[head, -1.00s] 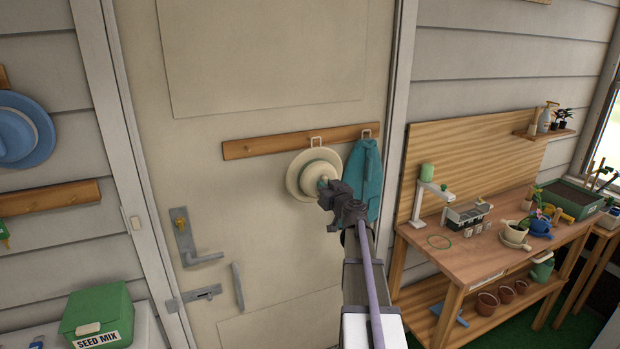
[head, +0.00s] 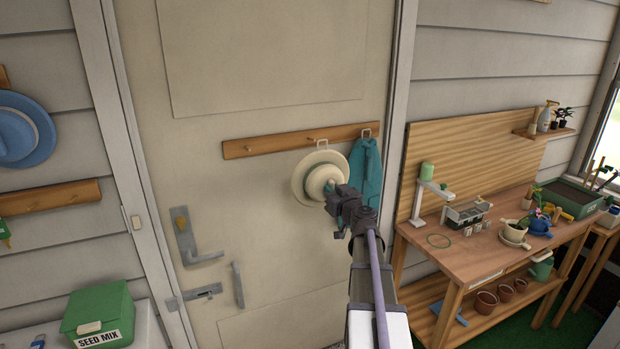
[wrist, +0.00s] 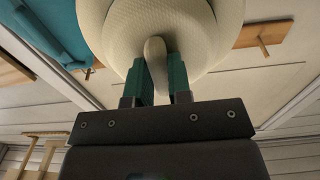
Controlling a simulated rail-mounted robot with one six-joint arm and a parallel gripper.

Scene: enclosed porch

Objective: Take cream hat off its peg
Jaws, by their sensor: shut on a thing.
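The cream hat (head: 305,178) with its green band is in front of the door, just below the peg rail (head: 265,147). My gripper (head: 331,190) is shut on the hat's crown. In the wrist view, the green fingers (wrist: 162,80) pinch a cream fold of the hat (wrist: 160,20) between them. The hat's loop (head: 322,143) shows above the brim, to the right of a bare peg (head: 310,141). A bare peg also shows in the wrist view (wrist: 264,46), apart from the hat.
A teal cloth (head: 368,172) hangs from the right peg, close beside the hat's brim. A blue hat (head: 38,125) hangs on the left wall. A potting bench (head: 470,262) with pots and tools stands at the right.

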